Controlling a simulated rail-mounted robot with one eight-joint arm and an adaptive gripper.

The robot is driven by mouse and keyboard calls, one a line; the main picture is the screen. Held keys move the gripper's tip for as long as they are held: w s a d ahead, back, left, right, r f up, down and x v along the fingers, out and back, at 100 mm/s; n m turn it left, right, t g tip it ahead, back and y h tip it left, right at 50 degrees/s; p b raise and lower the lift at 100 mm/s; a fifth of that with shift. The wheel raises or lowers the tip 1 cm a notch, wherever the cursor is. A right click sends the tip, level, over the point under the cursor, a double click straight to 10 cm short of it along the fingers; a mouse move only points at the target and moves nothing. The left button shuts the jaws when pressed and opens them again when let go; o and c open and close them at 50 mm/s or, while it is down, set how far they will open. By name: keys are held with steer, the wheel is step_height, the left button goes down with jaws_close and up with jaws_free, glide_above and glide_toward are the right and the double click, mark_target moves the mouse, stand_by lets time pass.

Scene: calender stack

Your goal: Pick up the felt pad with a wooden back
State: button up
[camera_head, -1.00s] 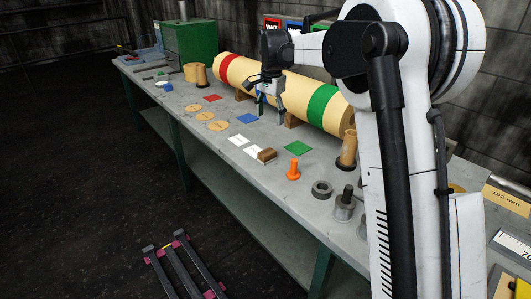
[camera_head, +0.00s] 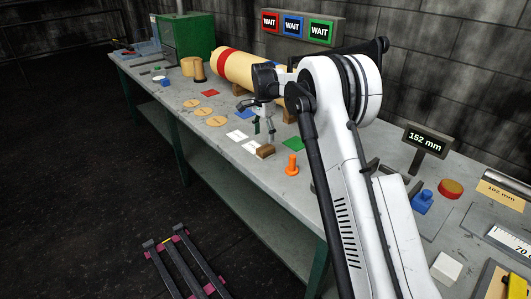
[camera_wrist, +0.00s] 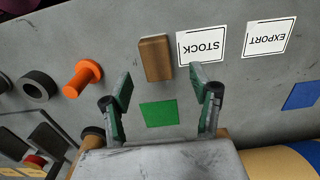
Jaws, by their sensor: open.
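The felt pad with a wooden back shows as a small brown block (camera_head: 265,151) on the grey bench. In the wrist view the brown block (camera_wrist: 155,58) lies just beyond my fingertips, a little left of the middle of the gap. I cannot make out its felt side. My gripper (camera_head: 264,129) is above the bench just behind the block, with nothing between its fingers. In the wrist view my gripper (camera_wrist: 161,75) has its two fingers wide apart, with a green square (camera_wrist: 160,114) on the bench below them.
A white STOCK card (camera_wrist: 201,47) lies right beside the block. An orange peg (camera_head: 291,164) stands to its right, and a green square (camera_head: 293,144) lies behind. A long tan roll (camera_head: 235,67) rests at the back. Wooden discs (camera_head: 203,111) lie to the left.

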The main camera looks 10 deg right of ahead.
mark_target(266, 147)
steer(key=shift+s+d+f, duration=0.1)
steer(key=shift+d+f, duration=0.05)
steer(key=shift+f, duration=1.65)
steer(key=shift+s+d+f, duration=0.1)
steer(key=shift+d+f, duration=0.05)
steer(key=shift+f, duration=1.65)
steer(key=c, duration=1.3)
